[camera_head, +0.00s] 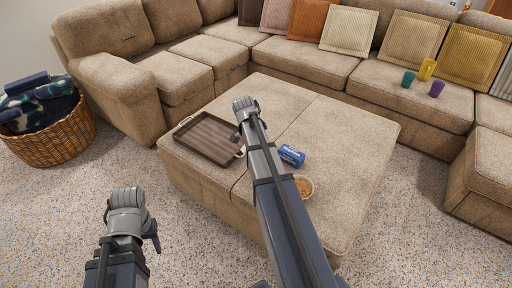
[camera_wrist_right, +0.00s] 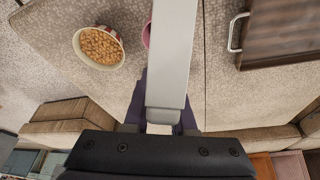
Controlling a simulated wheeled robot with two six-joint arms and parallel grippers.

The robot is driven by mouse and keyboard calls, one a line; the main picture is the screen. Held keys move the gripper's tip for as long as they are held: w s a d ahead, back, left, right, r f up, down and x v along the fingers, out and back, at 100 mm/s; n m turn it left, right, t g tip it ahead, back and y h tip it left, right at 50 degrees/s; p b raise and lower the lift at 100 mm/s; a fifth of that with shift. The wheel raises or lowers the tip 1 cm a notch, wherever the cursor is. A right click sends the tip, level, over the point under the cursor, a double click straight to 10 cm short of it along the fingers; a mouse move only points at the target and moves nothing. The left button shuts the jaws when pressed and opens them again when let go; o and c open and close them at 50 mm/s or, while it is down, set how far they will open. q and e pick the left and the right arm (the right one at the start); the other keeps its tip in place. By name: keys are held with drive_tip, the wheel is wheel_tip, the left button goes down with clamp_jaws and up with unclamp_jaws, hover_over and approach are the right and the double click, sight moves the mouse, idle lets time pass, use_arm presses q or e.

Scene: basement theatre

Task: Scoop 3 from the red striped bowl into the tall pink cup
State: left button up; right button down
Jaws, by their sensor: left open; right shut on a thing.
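The red striped bowl (camera_wrist_right: 99,46), full of small tan pieces, stands on the ottoman in the right wrist view. In the head view the bowl (camera_head: 309,187) shows beside my right arm. A pink cup (camera_wrist_right: 146,35) shows only as a sliver of rim beside the bar in the wrist view; my arm seems to hide it in the head view. My right gripper (camera_wrist_right: 164,118) is shut on a long pale grey bar (camera_wrist_right: 172,60), perhaps a scoop handle; its far end is out of view. My left gripper (camera_head: 149,232) is open and empty, low at the left, away from the ottoman.
A brown tray (camera_head: 208,139) with handles and a blue can (camera_head: 291,156) are on the ottoman (camera_head: 345,140). Teal (camera_head: 408,79), yellow (camera_head: 427,69) and purple (camera_head: 436,89) cups stand on the sofa. A wicker basket (camera_head: 58,143) stands at the left. The ottoman's right part is clear.

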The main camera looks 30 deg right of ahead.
sight(243, 149)
drive_tip(key=shift+s+a+f, duration=0.1)
drive_tip(key=shift+f, duration=0.1)
drive_tip(key=shift+a+f+h+b, duration=0.1)
drive_tip(key=shift+a+h+b, duration=0.2)
drive_tip(key=shift+h+b, duration=0.2)
drive_tip(key=a+h+b, duration=0.1)
drive_tip(key=b, duration=0.1)
drive_tip(key=a+h+b, duration=0.1)
drive_tip(key=h+b, duration=0.1)
drive_tip(key=shift+a+f+h, duration=0.1)
drive_tip(key=shift+a+h, duration=0.15)
drive_tip(key=shift+h, duration=0.05)
drive_tip(key=shift+a+r+h+b, duration=0.5)
drive_tip(key=shift+a+h+b, duration=0.2)
drive_tip(key=shift+h+b, duration=0.25)
drive_tip(key=shift+a+r+h+b, duration=0.5)
drive_tip(key=shift+a+h+b, duration=0.2)
drive_tip(key=shift+h+b, duration=0.25)
drive_tip(key=shift+a+r+h+b, duration=0.5)
drive_tip(key=shift+a+h+b, duration=0.2)
drive_tip(key=shift+h+b, duration=0.25)
